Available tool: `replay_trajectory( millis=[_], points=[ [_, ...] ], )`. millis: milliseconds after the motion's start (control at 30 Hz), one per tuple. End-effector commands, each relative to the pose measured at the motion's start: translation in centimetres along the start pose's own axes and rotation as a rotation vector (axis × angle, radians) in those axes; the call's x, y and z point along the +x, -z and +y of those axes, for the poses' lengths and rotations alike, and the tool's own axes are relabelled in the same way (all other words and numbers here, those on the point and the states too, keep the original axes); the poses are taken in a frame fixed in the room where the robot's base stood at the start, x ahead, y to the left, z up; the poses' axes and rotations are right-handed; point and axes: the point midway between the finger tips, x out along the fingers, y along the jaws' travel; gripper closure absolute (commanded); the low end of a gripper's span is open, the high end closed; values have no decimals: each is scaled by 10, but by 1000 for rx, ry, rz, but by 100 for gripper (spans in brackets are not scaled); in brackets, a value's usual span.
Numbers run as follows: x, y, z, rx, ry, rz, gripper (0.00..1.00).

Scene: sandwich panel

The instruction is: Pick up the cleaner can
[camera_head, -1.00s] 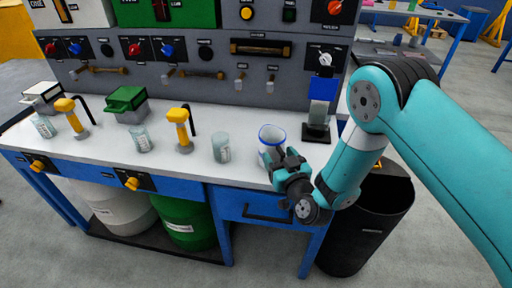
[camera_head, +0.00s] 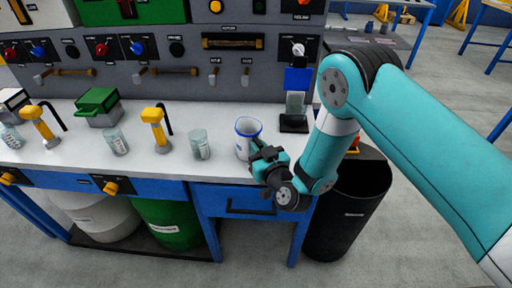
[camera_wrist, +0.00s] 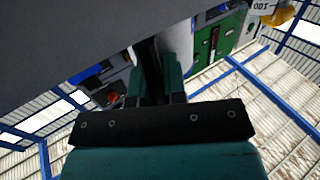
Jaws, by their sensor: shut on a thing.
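A white can with a blue rim (camera_head: 243,143), open at the top, is upright at the right part of the white bench top; I take it as the cleaner can, though no label is readable. My gripper (camera_head: 259,158) is at its lower right side, shut on it. I cannot tell whether its base touches the bench. In the wrist view the two teal fingers of my gripper (camera_wrist: 154,75) reach up the picture, with a dark strip between them. The gripped part is not clear there.
A clear tumbler (camera_head: 200,144) stands close left of the can. Yellow-headed tools (camera_head: 158,128), a green-topped box (camera_head: 98,107) and a blue-and-grey dispenser (camera_head: 296,96) are along the bench. The control panel (camera_head: 220,77) rises behind. A black bin (camera_head: 345,215) stands at the right.

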Motion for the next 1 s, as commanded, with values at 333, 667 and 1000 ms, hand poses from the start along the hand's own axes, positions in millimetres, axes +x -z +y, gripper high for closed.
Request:
replay_trajectory(
  millis=[333, 667, 1000],
  points=[
    [0, 16, 1, 1, -1, 1, 100],
    [0, 57, 1, 1, -2, 3, 100],
    [0, 110, 1, 0, -1, 1, 100]
  ],
)
